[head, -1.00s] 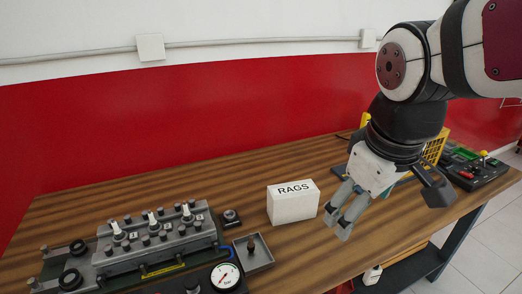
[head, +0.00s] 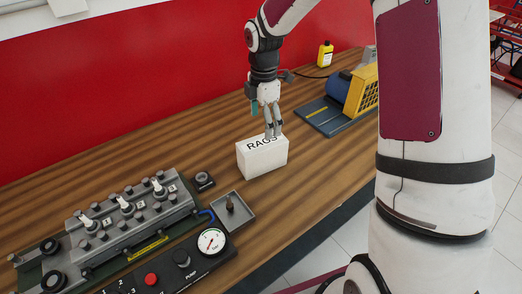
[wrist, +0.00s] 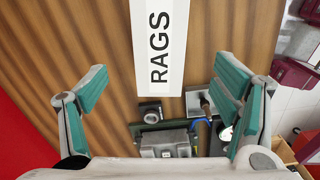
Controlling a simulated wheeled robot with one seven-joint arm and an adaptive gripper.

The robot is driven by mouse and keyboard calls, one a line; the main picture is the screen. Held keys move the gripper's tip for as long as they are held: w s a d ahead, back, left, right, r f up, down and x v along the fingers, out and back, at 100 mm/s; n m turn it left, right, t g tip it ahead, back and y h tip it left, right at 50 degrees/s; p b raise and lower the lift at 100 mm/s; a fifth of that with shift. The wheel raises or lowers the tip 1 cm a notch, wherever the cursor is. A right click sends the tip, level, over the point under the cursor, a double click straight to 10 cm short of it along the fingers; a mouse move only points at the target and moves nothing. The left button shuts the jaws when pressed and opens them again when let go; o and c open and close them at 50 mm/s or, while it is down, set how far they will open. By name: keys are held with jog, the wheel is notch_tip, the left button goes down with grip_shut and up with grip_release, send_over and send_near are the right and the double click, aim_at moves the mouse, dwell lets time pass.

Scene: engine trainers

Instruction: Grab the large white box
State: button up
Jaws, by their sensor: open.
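The large white box (head: 262,160), lettered RAGS, stands upright on the wooden bench. It also shows in the wrist view (wrist: 157,60), at the top middle, with its lettered face toward the camera. My gripper (head: 272,134) points down over the box in the head view, its fingertips at or close to the top right part of the box; whether they touch it I cannot tell. In the wrist view my gripper (wrist: 160,105) has its fingers spread wide with nothing between the pads, and the box lies beyond them.
An engine trainer (head: 130,215) with a gauge (head: 212,241) stands left of the box. A small grey tray (head: 232,212) lies near the box. A blue and yellow machine (head: 350,92) and a yellow bottle (head: 325,54) are at the back right.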

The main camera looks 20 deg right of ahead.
aim_at(262, 152)
notch_tip(262, 152, down, 13)
jog(key=shift+a+f+p, duration=0.1)
jog(key=shift+f+p, duration=0.1)
jog(key=shift+p, duration=0.75)
jog(key=shift+c, duration=0.3)
jog(key=c, duration=1.4)
jog(key=shift+w+r, duration=0.1)
jog(key=shift+c, duration=0.2)
